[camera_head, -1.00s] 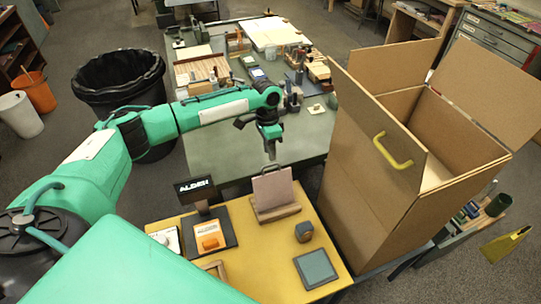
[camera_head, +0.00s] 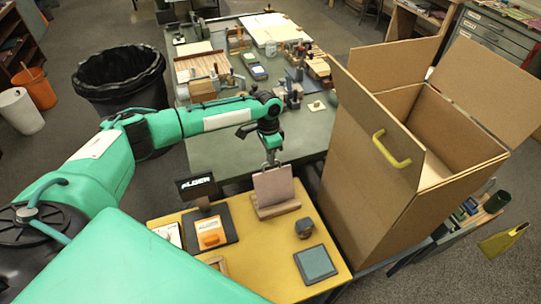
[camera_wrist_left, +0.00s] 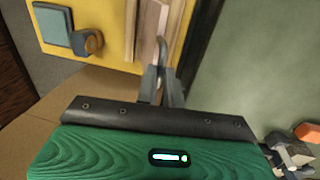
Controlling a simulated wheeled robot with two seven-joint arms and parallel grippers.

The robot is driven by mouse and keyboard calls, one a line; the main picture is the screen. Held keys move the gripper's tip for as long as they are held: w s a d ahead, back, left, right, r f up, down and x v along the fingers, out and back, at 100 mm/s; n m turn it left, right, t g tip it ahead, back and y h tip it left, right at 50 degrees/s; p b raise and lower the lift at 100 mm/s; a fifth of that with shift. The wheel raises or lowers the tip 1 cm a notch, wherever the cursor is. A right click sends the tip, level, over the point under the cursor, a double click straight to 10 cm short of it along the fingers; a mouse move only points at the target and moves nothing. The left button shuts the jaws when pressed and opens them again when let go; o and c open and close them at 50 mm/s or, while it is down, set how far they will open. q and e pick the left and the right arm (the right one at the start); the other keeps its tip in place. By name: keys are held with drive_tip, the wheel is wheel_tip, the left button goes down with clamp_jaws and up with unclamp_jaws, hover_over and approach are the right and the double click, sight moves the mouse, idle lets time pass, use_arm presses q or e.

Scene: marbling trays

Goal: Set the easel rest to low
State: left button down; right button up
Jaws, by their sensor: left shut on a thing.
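The easel is a wooden base (camera_head: 275,211) with a pinkish upright panel (camera_head: 273,187), near the back edge of the yellow-topped table. My left gripper (camera_head: 271,163) is at the panel's top edge, its arm reaching in from the left. My right gripper is not in view.
On the yellow table (camera_head: 262,262) are a small dark sign (camera_head: 197,187), an orange-and-white item (camera_head: 210,233) on a dark pad, a small dark block (camera_head: 304,228) and a green-grey tile (camera_head: 315,264). A tall open cardboard box (camera_head: 375,190) stands close on the right.

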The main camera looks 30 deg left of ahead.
use_arm(q)
drive_tip(key=shift+w, duration=0.1)
drive_tip(key=w+a+f+b, duration=0.3)
drive_tip(key=a+b, duration=0.1)
drive_tip(key=shift+w+a+g+h, duration=0.35)
drive_tip(key=shift+w+g+h, duration=0.05)
drive_tip(key=c, duration=1.5)
unclamp_jaws()
drive_tip(key=shift+w+a+f, duration=0.15)
drive_tip(key=shift+f, duration=0.05)
